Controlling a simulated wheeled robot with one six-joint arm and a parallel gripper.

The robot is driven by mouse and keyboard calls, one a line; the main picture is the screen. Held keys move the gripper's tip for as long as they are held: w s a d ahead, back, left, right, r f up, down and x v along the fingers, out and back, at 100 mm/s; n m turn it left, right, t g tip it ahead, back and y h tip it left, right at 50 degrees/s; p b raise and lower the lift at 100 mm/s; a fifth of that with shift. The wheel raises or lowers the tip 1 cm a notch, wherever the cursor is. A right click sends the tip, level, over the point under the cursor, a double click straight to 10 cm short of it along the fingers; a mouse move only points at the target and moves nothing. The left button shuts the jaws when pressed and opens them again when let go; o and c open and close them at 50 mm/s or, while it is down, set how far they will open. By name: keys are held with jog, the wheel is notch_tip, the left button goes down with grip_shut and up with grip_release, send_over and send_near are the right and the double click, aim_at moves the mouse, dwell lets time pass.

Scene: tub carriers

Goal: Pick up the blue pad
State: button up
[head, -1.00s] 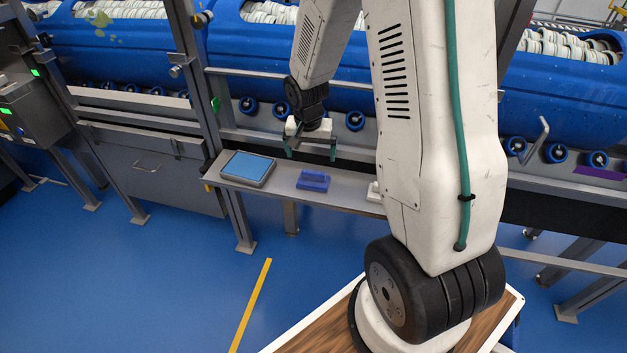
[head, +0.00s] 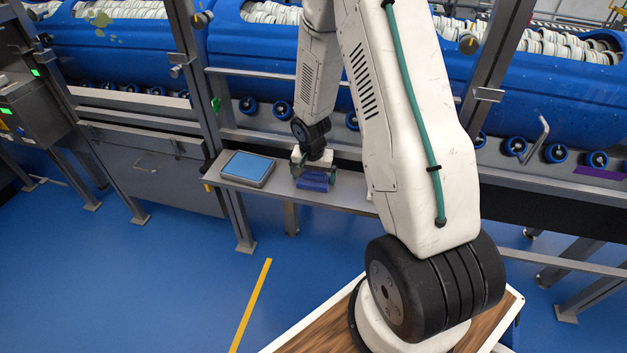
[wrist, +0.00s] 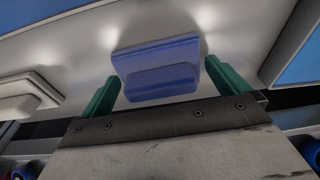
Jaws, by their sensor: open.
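The blue pad (head: 315,185) is a dark blue block with a raised ridge, lying on the narrow grey shelf. My gripper (head: 315,175) is right over it, with its green fingers open. In the wrist view the blue pad (wrist: 155,54) shows between the two spread fingers of my gripper (wrist: 161,72), one finger to each side. I cannot tell exactly how high the fingertips are above the shelf.
A grey tray with a light blue top (head: 248,167) sits on the shelf left of the pad. A white block (wrist: 28,97) lies on the other side, in the wrist view. A metal rail (head: 255,73) and upright post (head: 190,75) stand near my arm.

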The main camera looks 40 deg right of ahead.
jog(key=c, duration=0.7)
jog(key=shift+c, duration=0.2)
jog(key=shift+r, duration=0.15)
jog(key=shift+r, duration=0.55)
notch_tip(320, 180, up, 2)
jog(key=shift+r, duration=0.1)
jog(key=s+d, duration=0.2)
jog(key=s, duration=0.3)
jog(key=s+d+r, duration=0.1)
jog(key=s+d, duration=0.1)
jog(key=s, duration=0.2)
jog(key=s+d, duration=0.2)
jog(key=s, duration=0.3)
jog(key=shift+s+d+r, duration=0.25)
jog(key=shift+s, duration=0.1)
jog(key=shift+o, duration=0.6)
jog(key=shift+w, duration=0.1)
